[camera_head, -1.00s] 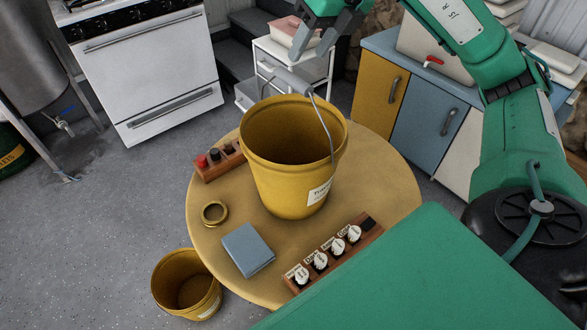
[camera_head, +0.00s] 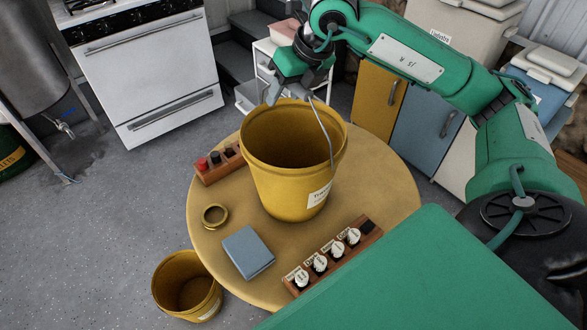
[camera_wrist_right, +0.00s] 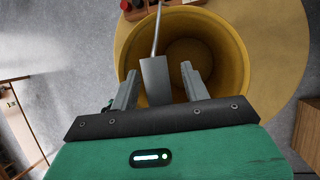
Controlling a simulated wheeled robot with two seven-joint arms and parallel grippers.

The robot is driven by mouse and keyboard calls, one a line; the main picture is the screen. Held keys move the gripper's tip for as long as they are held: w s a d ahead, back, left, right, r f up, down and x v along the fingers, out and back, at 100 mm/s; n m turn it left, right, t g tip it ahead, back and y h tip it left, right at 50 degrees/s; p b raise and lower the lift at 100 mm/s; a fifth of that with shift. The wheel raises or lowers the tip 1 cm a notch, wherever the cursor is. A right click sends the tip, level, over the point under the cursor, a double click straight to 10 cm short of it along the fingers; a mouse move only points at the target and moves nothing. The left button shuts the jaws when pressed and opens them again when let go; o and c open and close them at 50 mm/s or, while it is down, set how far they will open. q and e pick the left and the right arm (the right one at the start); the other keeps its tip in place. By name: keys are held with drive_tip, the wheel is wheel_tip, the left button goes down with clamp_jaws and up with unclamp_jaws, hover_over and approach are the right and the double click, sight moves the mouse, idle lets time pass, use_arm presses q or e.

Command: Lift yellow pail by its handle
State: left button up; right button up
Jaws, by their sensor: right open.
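The yellow pail (camera_head: 290,180) stands upright on the round table; its wire handle (camera_head: 324,130) is raised above the rim. The pail also shows in the right wrist view (camera_wrist_right: 232,50). My right gripper (camera_head: 287,97) is over the far rim of the pail. In the right wrist view, the open right gripper (camera_wrist_right: 158,88) has the grey handle grip (camera_wrist_right: 156,80) between its two fingers, with a gap showing on each side. The head view mostly hides the grip behind the gripper. My left gripper is not in view.
The round table (camera_head: 385,190) also holds a blue book (camera_head: 248,251), a brass ring (camera_head: 215,215), a rack of several labelled knobs (camera_head: 331,255) and a wooden block with a red knob (camera_head: 217,164). A smaller yellow bucket (camera_head: 187,285) stands on the floor. Cabinets (camera_head: 425,125) stand behind.

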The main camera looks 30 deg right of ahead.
clamp_jaws()
drive_tip(key=shift+r, duration=0.1)
